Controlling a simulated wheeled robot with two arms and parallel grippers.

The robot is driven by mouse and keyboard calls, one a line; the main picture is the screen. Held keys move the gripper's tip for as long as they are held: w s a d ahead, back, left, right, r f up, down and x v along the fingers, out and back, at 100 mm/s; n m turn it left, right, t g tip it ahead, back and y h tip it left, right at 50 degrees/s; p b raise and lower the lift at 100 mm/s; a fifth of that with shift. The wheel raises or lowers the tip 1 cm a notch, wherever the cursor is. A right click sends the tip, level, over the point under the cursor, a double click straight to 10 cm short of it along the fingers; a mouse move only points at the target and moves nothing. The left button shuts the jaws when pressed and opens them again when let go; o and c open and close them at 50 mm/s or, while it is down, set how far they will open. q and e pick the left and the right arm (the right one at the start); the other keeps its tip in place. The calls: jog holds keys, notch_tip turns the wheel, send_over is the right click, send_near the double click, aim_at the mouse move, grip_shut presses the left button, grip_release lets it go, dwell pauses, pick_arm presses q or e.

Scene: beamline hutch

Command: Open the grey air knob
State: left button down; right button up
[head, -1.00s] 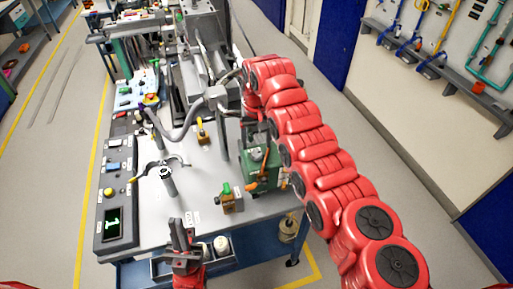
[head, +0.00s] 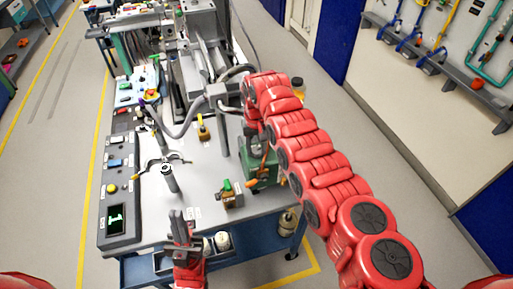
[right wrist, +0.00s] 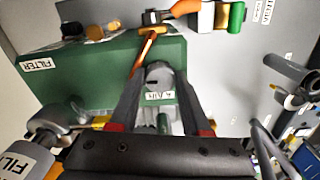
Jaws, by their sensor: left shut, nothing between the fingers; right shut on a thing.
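The grey air knob (right wrist: 158,76) is on the green filter box, above a small white label in the right wrist view. My right gripper (right wrist: 162,88) is shut on the knob, one dark finger on each side. In the head view my red right arm reaches over the bench, and its gripper and the knob are mostly hidden near the green box (head: 262,176). My left gripper (head: 181,222) is shut and empty at the bench's near edge.
A control panel (head: 118,190) lines the left edge. The floor on the left is clear.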

grip_shut()
jog(key=shift+f+b, duration=0.15)
jog(key=shift+b, duration=0.4)
jog(key=n+b, duration=0.5)
jog(key=b, duration=0.3)
jog(key=shift+f+n, duration=0.15)
jog(key=shift+n, duration=0.15)
jog(key=n+b, duration=0.2)
jog(key=shift+n, duration=0.4)
jog(key=n, duration=0.2)
jog(key=shift+d+r+n+b, duration=0.1)
jog(key=shift+r+n+b, duration=0.2)
jog(key=n, duration=0.3)
jog(key=shift+w+n, duration=0.1)
jog(key=shift+n, duration=0.2)
jog(key=n, duration=0.4)
jog(key=shift+r+n+p, duration=0.1)
jog(key=shift+n+p, duration=0.2)
jog(key=shift+p, duration=0.1)
jog(key=shift+w+n+p, duration=0.1)
jog(key=shift+n+p, duration=0.2)
jog(key=shift+n, duration=2)
